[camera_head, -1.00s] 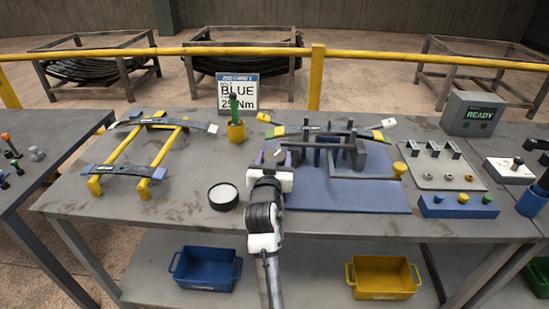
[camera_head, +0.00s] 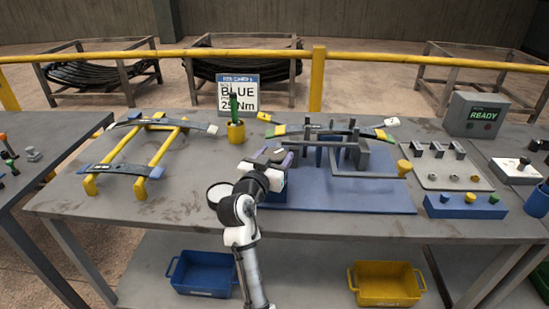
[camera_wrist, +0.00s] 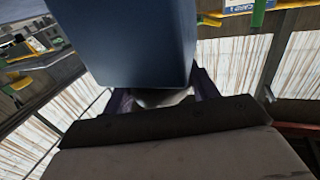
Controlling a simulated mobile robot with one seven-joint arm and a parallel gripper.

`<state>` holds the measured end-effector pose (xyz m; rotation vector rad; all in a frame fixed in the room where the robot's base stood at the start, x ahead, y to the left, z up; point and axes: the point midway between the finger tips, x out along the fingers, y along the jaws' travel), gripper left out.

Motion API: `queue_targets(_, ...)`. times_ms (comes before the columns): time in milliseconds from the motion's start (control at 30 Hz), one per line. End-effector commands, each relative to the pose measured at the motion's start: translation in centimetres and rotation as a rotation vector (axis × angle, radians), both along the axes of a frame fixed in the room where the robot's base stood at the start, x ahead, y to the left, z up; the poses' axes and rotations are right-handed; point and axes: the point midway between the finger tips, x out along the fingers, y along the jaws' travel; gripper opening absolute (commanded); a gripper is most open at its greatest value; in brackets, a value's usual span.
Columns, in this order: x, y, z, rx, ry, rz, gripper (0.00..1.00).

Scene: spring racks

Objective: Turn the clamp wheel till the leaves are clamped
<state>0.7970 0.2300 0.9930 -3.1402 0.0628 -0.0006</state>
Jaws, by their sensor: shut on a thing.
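The clamp fixture, with grey uprights (camera_head: 362,154), stands on a blue base (camera_head: 340,197) at the centre right of the bench. Dark leaves (camera_head: 330,131) with coloured ends lie across it. A yellow round knob (camera_head: 404,167), which looks like the clamp wheel, is at the fixture's right end, well apart from my gripper. My gripper (camera_head: 276,158), with purple fingers, is left of the uprights over the base's left end. In the wrist view a large blue-grey piece (camera_wrist: 142,42) rises between the fingers, which are shut on it; what it is, I cannot tell.
A yellow frame (camera_head: 139,149) with leaves stands left. A green-handled tool in a yellow cup (camera_head: 236,132) and a sign (camera_head: 238,92) are behind my gripper. A READY box (camera_head: 474,114) and a grey parts tray (camera_head: 447,167) are right. Bare bench lies between the frame and my arm.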

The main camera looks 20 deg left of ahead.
Motion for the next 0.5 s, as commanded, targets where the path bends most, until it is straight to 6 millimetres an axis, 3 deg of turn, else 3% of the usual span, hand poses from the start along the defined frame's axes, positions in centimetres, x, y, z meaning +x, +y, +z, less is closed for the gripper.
queue_targets(67, 0.02, 0.02, 0.02, 0.000, 0.000, 0.001, 0.36)
queue_targets(100, 0.02, 0.02, 0.02, 0.000, 0.000, 0.001, 0.60)
queue_targets(267, 0.02, 0.01, 0.01, 0.000, 0.000, 0.001, 0.80)
queue_targets(500, 0.00, 0.00, 0.00, -0.001, 0.000, 0.001, 0.80)
